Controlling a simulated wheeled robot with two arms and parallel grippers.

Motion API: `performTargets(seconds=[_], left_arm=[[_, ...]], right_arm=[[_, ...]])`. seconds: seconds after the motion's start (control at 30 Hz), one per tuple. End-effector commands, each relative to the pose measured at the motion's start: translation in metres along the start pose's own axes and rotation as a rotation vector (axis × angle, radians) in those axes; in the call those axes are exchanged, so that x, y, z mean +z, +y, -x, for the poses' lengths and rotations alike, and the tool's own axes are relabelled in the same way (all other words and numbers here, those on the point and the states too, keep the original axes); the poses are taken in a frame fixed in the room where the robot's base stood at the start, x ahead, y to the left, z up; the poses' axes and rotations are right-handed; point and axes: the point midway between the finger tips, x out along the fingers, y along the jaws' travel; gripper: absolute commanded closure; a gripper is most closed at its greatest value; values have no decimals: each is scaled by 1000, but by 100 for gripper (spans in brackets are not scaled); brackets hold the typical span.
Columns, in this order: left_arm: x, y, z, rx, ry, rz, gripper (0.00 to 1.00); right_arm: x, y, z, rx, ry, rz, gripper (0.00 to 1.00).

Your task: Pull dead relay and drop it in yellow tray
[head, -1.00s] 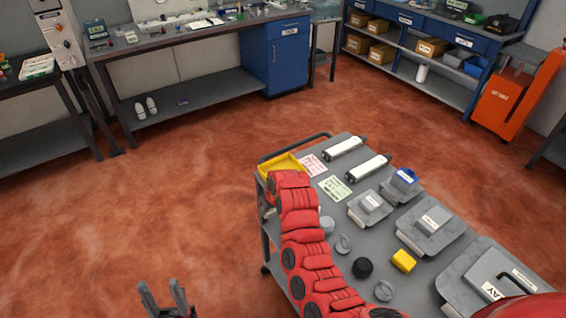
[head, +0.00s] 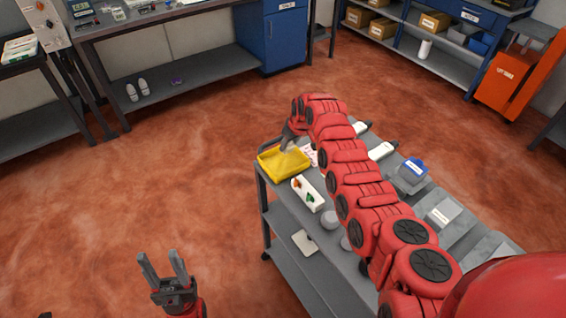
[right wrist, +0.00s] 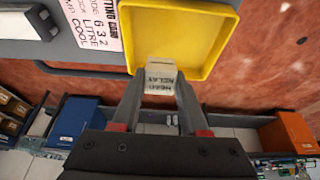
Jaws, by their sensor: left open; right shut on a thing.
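My right gripper (right wrist: 161,88) is shut on a small whitish block, the relay (right wrist: 161,76), with upside-down lettering on its face. In the right wrist view the relay shows between the fingertips, over the near edge of the yellow tray (right wrist: 216,42). In the head view the right gripper (head: 288,145) is just above the yellow tray (head: 284,174) at the cart's far left corner, and the relay is hard to make out there. The tray's visible floor looks empty. My left gripper (head: 161,256) is open and empty, over the floor left of the cart.
A white block (head: 308,194) with orange and green parts stands on the cart next to the tray. My right arm covers much of the cart top. Grey boxes (head: 440,215) stand along its right side. A printed card (right wrist: 92,22) lies beside the tray.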

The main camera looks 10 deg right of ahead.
Motion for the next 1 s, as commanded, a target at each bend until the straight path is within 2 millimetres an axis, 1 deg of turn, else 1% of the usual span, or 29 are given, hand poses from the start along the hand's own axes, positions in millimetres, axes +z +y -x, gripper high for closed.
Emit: performTargets(seconds=[0.03, 0.2, 0.3, 0.53, 0.57, 0.7, 0.73, 0.77, 1.0], left_arm=[[1, 0, 4, 0, 0, 0, 50], [2, 1, 12, 0, 0, 0, 50], [2, 1, 13, 0, 0, 0, 50], [2, 1, 12, 0, 0, 0, 50], [2, 1, 12, 0, 0, 0, 50], [2, 1, 12, 0, 0, 0, 50], [2, 1, 12, 0, 0, 0, 50], [2, 1, 12, 0, 0, 0, 50], [2, 1, 12, 0, 0, 0, 50]], right_arm=[[5, 0, -9, -2, -5, 0, 100], [12, 0, -27, 0, -2, 1, 100], [13, 0, -31, 1, -1, 1, 100], [13, 0, -31, 0, -2, 1, 100], [13, 0, -31, 0, -2, 1, 55], [14, 0, -31, 0, -2, 1, 29], [14, 0, -31, 0, -2, 1, 24], [14, 0, -31, 0, -2, 1, 21], [14, 0, -31, 0, -2, 1, 21]])
